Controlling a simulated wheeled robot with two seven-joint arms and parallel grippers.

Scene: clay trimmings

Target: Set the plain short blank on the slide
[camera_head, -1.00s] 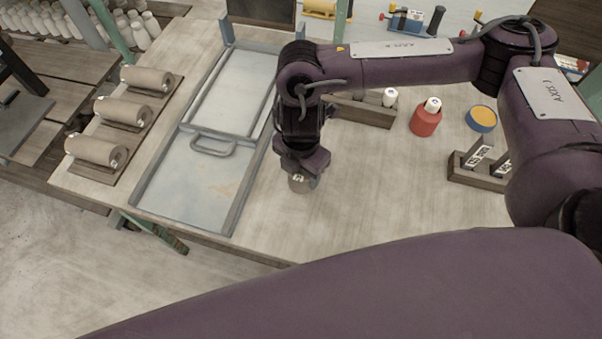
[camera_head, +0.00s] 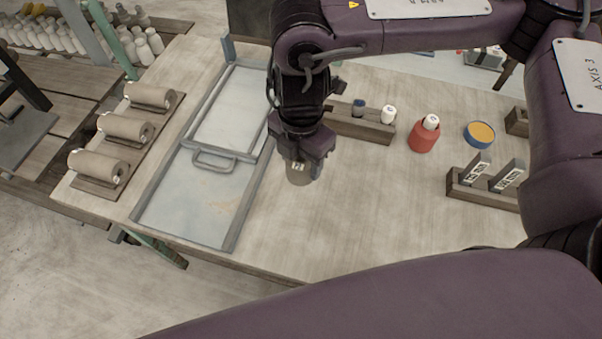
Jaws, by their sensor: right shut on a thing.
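My right gripper (camera_head: 300,163) points down and is shut on a short grey-brown blank (camera_head: 299,176). Only the lower part of the blank shows below the fingers; a small pale label with dark marks shows at the jaws. The blank appears to be held above the pale wooden table, just right of the slide. The slide (camera_head: 190,207) appears to be the grey metal tray with raised side rails and a loop handle. My left gripper is not in view.
Several clay rolls (camera_head: 128,128) lie on boards left of the slide. Behind the gripper stands a wooden rack (camera_head: 352,126) with small bottles. Right are a red pot (camera_head: 422,138), a blue-and-yellow tin (camera_head: 479,134) and a wooden holder (camera_head: 481,192). The front middle of the table is clear.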

